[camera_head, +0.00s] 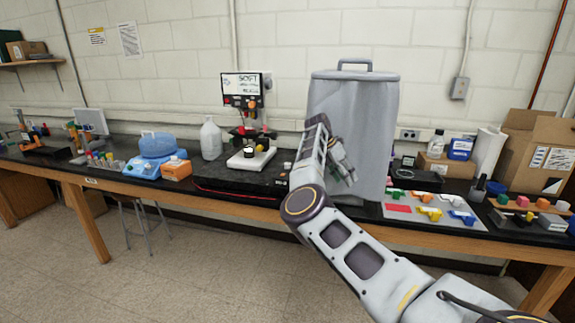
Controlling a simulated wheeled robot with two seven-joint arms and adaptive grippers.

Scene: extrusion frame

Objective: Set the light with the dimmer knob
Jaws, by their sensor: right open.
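My right arm reaches in from the lower right over the bench. My right gripper (346,168) is at its end, in front of the large grey covered cylinder, and looks open with nothing in it. A small dark item with a light top (287,167) stands at the right end of the black slab, left of my right forearm. It may be the dimmer knob, but it is too small to tell. My arm hides part of the bench beside it. I cannot make out a light that clearly belongs to the knob. My left gripper is not in view.
The grey cylinder (376,120) stands close behind my right gripper. A black slab (225,179) holds a white device (251,159) before a sign board (242,85). A tray of coloured parts (447,222) and cardboard boxes (540,150) are at right. A blue-lidded device (156,147) is at left.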

